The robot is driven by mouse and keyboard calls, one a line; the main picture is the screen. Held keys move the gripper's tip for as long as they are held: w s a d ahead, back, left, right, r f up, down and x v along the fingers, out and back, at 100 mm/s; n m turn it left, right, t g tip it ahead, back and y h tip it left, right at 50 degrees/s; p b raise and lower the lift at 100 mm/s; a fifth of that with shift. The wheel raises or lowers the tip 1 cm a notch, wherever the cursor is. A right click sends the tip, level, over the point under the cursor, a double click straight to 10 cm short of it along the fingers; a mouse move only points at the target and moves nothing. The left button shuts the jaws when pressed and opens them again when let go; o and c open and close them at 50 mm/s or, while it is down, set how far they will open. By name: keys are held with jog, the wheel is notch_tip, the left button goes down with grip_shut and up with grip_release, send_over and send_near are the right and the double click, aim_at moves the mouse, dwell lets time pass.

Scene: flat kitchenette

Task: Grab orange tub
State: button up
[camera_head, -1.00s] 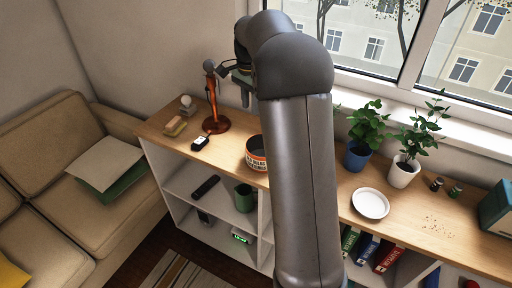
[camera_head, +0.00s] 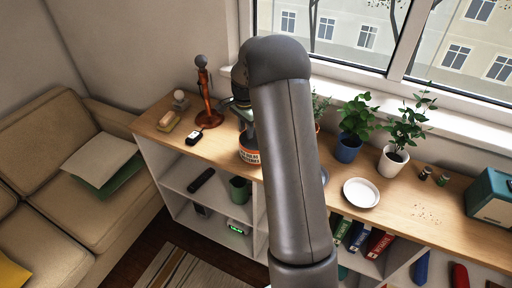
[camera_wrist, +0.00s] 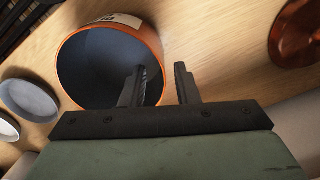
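The orange tub (camera_head: 250,156) stands on the wooden shelf top, with a pale printed label on its side. In the wrist view I look into its dark, empty-looking inside, and its orange rim (camera_wrist: 158,48) shows. My gripper (camera_wrist: 162,78) is open. Its left finger appears over or inside the tub's mouth, and its right finger is outside the rim, so the tub's wall lies between them. I cannot tell whether either finger touches it. In the head view my gripper (camera_head: 246,130) is just above the tub, partly hidden by my arm.
An orange-brown stand (camera_head: 207,100) rises left of the tub, its base (camera_wrist: 296,34) at right in the wrist view. A black gadget (camera_head: 194,138) lies nearby. A white plate (camera_head: 361,192) and potted plants (camera_head: 355,128) are to the right.

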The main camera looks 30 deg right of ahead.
aim_at(247, 145)
jog(key=shift+f+p, duration=0.35)
jog(key=shift+f, duration=1.5)
grip_shut()
jog(key=shift+r, duration=0.1)
